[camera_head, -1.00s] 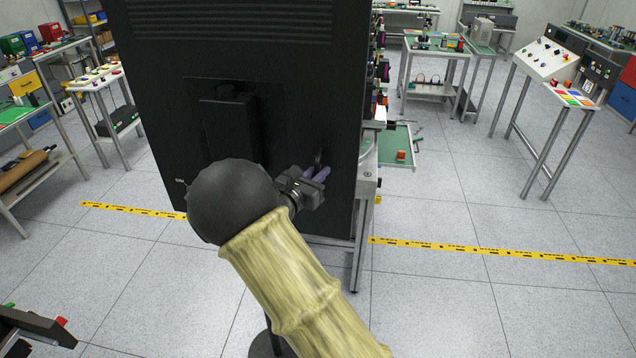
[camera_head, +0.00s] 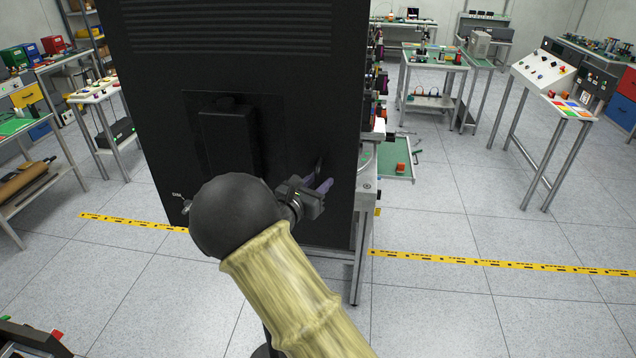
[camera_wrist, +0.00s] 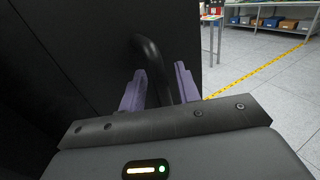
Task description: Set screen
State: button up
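The screen (camera_head: 270,70) is a tall black panel seen from behind in the head view, standing upright in front of me. A raised black box (camera_head: 228,140) is at the middle of its back. A curved black handle (camera_wrist: 150,52) stands out from the panel in the wrist view. My gripper (camera_head: 322,185) is at the lower right of the panel. In the wrist view its two purple fingers (camera_wrist: 160,88) are apart, one on each side of the handle. The handle's lower end is hidden behind the gripper body. The screen's front is not in view.
A workbench with a green drawer (camera_head: 395,165) is partly hidden behind the screen. A yellow floor strip (camera_head: 480,260) runs across the floor. A sloped control panel table (camera_head: 545,75) stands at the right. The floor at the right front is clear.

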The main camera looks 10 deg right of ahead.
jog(key=b+v, duration=0.5)
jog(key=v, duration=1.2)
jog(key=shift+a, duration=0.2)
jog(key=shift+s, duration=0.1)
jog(key=s+d+f+m+g+y, duration=0.1)
jog(key=s+d+f+m+g, duration=0.3)
jog(key=d, duration=0.3)
jog(key=s+d+f+m+g+y, duration=0.1)
jog(key=s+d+f+m+g, duration=0.25)
jog(key=d+g, duration=0.2)
jog(key=s+d+f+m+y, duration=0.1)
jog(key=s+m+y, duration=0.4)
jog(key=m, duration=0.5)
jog(key=s+d+f+m+g+y, duration=0.1)
jog(key=s+m+y, duration=0.4)
jog(key=m, duration=0.5)
notch_tip(320, 180, down, 3)
jog(key=shift+s+d+r, duration=0.15)
jog(key=shift+d+r, duration=0.1)
jog(key=shift+d, duration=0.25)
